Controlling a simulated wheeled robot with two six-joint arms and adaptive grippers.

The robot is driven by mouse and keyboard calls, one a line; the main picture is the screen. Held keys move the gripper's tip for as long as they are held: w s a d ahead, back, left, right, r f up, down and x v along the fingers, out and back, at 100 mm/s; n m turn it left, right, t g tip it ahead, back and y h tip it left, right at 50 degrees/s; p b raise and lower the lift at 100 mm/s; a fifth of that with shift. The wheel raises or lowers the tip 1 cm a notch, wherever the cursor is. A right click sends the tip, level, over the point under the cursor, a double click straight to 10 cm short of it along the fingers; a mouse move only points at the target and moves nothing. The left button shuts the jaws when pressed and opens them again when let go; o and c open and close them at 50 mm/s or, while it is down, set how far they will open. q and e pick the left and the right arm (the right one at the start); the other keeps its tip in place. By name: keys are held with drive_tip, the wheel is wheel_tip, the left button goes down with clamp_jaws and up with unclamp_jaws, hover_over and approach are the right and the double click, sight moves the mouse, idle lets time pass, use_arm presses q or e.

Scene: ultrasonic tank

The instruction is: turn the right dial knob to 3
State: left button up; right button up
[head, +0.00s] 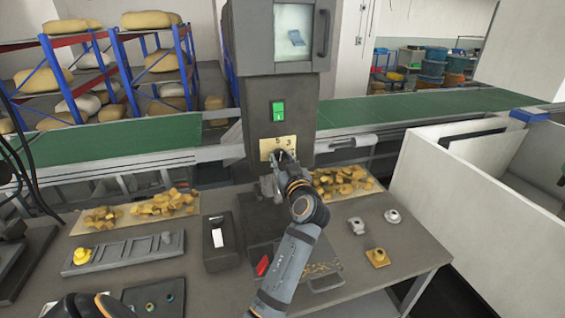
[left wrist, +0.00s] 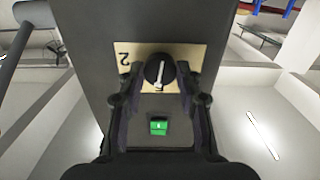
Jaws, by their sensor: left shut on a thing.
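The dial knob (left wrist: 160,68) is a round black knob with a white pointer, set on a tan number plate (head: 267,146) on the front of the grey machine column. The plate shows a 5 and a 3 in the head view; a 2 shows upside down in the left wrist view. My left gripper (head: 281,160) is shut on the knob, with a finger on either side of it. In the left wrist view, the white pointer runs downward, toward the green switch (left wrist: 158,127). The gripper hides part of the plate. My right gripper is not in view.
The green switch sits just above the plate in the head view. Below is a grey table (head: 400,262) with trays of yellow-brown pieces (head: 150,207), a dark box (head: 219,245) and small metal parts (head: 392,216). A green conveyor (head: 420,104) runs behind.

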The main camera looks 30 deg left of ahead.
use_arm(q)
drive_tip(key=m, duration=0.3)
drive_tip(key=shift+m, duration=2)
drive_tip(key=o, duration=1.2)
drive_tip(key=shift+c, duration=0.2)
